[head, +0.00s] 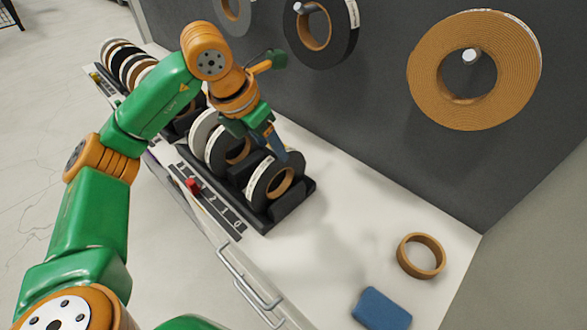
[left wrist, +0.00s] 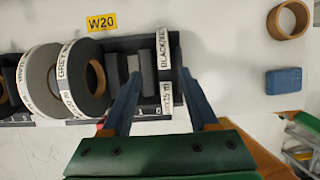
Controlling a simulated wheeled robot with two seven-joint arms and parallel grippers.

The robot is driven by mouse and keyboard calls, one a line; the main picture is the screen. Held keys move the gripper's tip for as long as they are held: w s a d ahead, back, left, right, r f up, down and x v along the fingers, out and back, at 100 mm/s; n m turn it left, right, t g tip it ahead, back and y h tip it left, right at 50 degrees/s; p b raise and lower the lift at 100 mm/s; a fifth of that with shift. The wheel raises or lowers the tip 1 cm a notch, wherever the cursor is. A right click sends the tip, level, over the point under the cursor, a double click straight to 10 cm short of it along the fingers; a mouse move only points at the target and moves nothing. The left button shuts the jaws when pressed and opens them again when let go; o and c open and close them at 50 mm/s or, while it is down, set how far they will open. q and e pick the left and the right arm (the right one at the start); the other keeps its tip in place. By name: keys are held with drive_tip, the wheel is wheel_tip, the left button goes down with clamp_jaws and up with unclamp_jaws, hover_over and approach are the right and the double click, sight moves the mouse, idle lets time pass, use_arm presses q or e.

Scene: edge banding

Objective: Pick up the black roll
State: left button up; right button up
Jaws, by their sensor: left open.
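The black roll (head: 259,182) stands upright at the near end of the black rack, with a tan core. In the left wrist view the black roll (left wrist: 164,75) is seen edge-on, with a white label starting "BLACK". My left gripper (head: 277,146) is above it and pointing down, open. In the left wrist view its blue fingers (left wrist: 160,95) lie on either side of the roll, apart from each other. I cannot tell whether either finger touches the roll. My right gripper is not in view.
Grey and white rolls (left wrist: 75,78) stand beside it in the rack (head: 291,213). Large rolls hang on the wall, including a black one (head: 346,40) and a tan one (head: 421,75). A tan ring (head: 405,257) and blue block (head: 381,310) lie on the worktop, otherwise clear there.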

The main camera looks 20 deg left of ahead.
sight(280, 163)
use_arm(q)
drive_tip(key=shift+w+d+f, duration=0.1)
drive_tip(key=shift+w, duration=0.3)
drive_tip(key=f, duration=0.2)
drive_tip(key=f+p, duration=0.1)
drive_tip(key=d+f+p, duration=0.1)
drive_tip(key=f, duration=0.1)
drive_tip(key=shift+w+f, duration=0.25)
drive_tip(key=shift+f, duration=0.1)
drive_tip(key=shift+w+f, duration=0.3)
drive_tip(key=shift+s, duration=0.15)
drive_tip(key=c, duration=0.8)
clamp_jaws()
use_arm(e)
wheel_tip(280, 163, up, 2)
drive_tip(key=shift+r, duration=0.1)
use_arm(q)
drive_tip(key=shift+r, duration=0.1)
